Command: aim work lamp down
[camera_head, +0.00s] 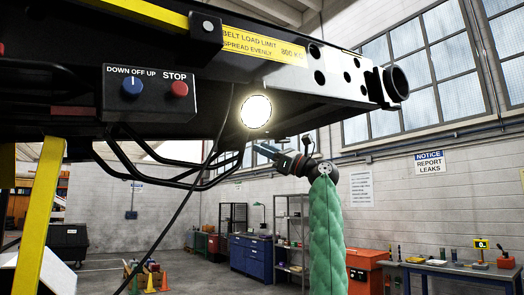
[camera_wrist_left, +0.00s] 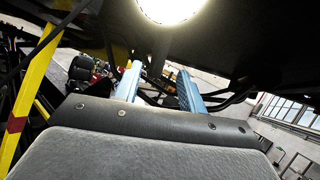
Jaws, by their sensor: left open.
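The work lamp (camera_head: 256,111) is a bright round disc under the belt loader's dark underside, its glowing face turned toward me. Its housing and mount are hard to make out in the glare. It also shows at the top of the left wrist view (camera_wrist_left: 170,8), partly cut off. My left gripper (camera_head: 265,151), on the green-sleeved arm, is just below the lamp, apart from it. In the left wrist view its two blue fingers (camera_wrist_left: 160,85) are spread with nothing between them. My right gripper is not in view.
A control box (camera_head: 150,91) with a DOWN OFF UP switch and a red STOP button hangs left of the lamp. Black bent tubes (camera_head: 165,172) and a hanging cable (camera_head: 183,206) are close left of the gripper. A yellow post (camera_head: 40,220) stands at left. Right of my arm is open.

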